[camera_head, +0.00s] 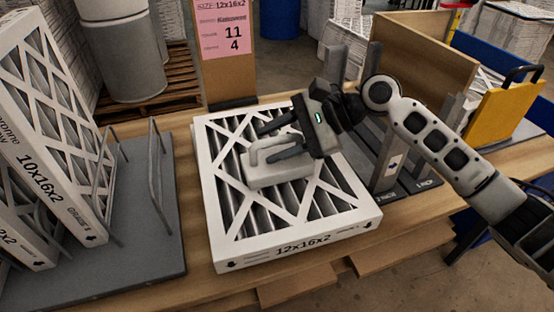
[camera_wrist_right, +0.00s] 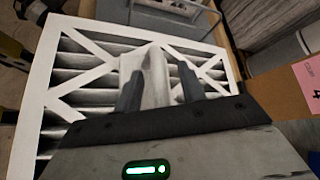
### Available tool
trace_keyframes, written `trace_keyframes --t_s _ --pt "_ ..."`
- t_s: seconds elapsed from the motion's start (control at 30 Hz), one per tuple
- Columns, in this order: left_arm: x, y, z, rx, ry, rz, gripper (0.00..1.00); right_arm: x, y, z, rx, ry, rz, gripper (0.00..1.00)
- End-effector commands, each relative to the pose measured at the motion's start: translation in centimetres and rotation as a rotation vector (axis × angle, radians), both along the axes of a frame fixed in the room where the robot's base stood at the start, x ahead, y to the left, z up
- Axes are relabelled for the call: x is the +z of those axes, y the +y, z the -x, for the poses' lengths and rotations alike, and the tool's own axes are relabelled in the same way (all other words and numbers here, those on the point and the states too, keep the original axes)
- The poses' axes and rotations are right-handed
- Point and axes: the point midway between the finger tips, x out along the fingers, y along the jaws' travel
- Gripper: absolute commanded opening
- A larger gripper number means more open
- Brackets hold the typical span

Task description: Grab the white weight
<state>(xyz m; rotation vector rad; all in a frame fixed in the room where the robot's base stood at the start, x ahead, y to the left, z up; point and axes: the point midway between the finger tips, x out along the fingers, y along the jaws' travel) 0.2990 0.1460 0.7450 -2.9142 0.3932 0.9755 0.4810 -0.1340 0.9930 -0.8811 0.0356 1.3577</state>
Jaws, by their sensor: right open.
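The white weight (camera_head: 262,174) is a block with a raised handle. It rests on top of the white-framed air filter (camera_head: 300,245) marked 12x16x2, which lies flat on the table. My right gripper (camera_head: 274,138) reaches in from the right, with its two dark fingers apart around the handle. In the right wrist view the weight's handle (camera_wrist_right: 156,75) stands between the fingers (camera_wrist_right: 158,85), and I cannot tell whether they touch it. The weight's lower part is partly hidden by the fingers. My left gripper is not in view.
A grey rack (camera_head: 165,230) with upright filters (camera_head: 50,160) stands at the left. A pink sign (camera_head: 225,28) on a cardboard stand is behind the filter. Dark metal dividers (camera_head: 388,165) and a wooden bin (camera_head: 425,50) stand at the right, near a yellow panel (camera_head: 503,115).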

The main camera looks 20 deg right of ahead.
Motion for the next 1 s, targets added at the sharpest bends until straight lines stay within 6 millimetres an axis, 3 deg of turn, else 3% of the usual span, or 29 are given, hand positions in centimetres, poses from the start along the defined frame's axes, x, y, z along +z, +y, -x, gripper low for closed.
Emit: trace_keyframes --t_s 0.13,0.27,0.3,1.0 --pt "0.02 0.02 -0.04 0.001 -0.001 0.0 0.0 0.01 -0.04 -0.01 0.0 0.0 0.0 0.4" --pt "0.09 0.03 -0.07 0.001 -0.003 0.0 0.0 0.01 -0.04 0.0 -0.001 0.0 0.001 0.04" --pt "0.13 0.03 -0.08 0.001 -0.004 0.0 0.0 0.01 -0.05 0.0 -0.001 0.0 0.001 0.0" --pt "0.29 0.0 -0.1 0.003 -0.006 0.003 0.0 -0.07 -0.11 0.06 0.002 0.0 0.005 0.0"
